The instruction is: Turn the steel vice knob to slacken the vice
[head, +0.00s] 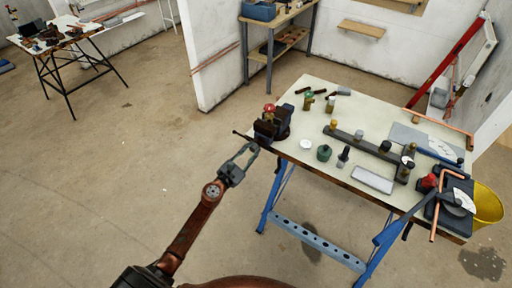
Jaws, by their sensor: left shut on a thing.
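The dark vice (283,122) is mounted at the left corner of the pale-topped workbench (300,98). A red-topped fitting (269,108) stands upright at the vice jaws. A thin dark bar (240,133) sticks out from the vice's near left side. My left gripper (250,150) reaches up from below to the front of the vice, just under this bar. Its fingers are shut on the steel vice knob, which is small and mostly hidden between the fingertips. My right gripper is not in view.
Valves, jars and a dark manifold bar (365,145) lie on the bench. A pipe bender (455,200) and a yellow bucket (489,203) are at its right end. Blue trestle legs (276,192) stand below. The floor to the left is clear.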

